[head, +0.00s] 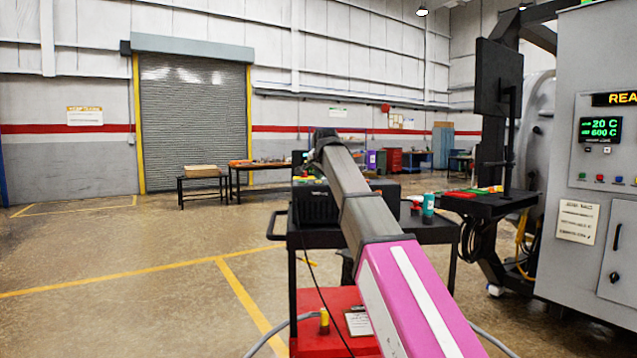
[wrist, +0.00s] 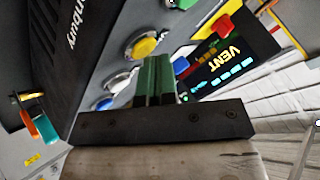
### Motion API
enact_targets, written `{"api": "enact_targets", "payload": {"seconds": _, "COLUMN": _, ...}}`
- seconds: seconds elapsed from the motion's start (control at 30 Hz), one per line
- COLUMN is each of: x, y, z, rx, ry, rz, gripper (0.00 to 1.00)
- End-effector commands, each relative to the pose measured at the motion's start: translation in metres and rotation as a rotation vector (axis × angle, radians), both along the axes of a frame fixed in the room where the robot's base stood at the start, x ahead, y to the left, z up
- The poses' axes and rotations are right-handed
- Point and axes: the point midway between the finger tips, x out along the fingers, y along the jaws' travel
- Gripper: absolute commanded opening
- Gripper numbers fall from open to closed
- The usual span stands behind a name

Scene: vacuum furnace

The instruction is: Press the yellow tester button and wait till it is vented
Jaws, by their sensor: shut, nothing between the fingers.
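The yellow button (wrist: 141,46) sits in a silver ring on the dark tester panel in the wrist view. My gripper (wrist: 155,60) is shut and empty, with its green fingers just beside the button's lower right. I cannot tell whether the tips touch the panel. A small screen (wrist: 222,68) to the right of the fingers reads VENT, with several cyan bars. In the head view the black tester (head: 316,204) stands on a dark cart, and my arm hides my gripper and much of the panel.
Blue (wrist: 181,65), white (wrist: 119,79) and red (wrist: 223,27) buttons lie close around the fingers. A teal bottle (head: 428,204) stands on the cart. The furnace cabinet (head: 565,170) is at the right. Floor to the left is open.

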Motion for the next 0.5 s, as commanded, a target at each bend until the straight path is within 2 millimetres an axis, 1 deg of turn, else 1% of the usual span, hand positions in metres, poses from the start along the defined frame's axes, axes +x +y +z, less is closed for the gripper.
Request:
{"api": "enact_targets", "payload": {"seconds": 0.4, "x": 0.0, "y": 0.0, "z": 0.015, "rx": 0.0, "ry": 0.0, "rz": 0.0, "gripper": 0.0}}
{"api": "enact_targets", "payload": {"seconds": 0.5, "x": 0.0, "y": 0.0, "z": 0.016, "rx": 0.0, "ry": 0.001, "rz": 0.0, "gripper": 0.0}}
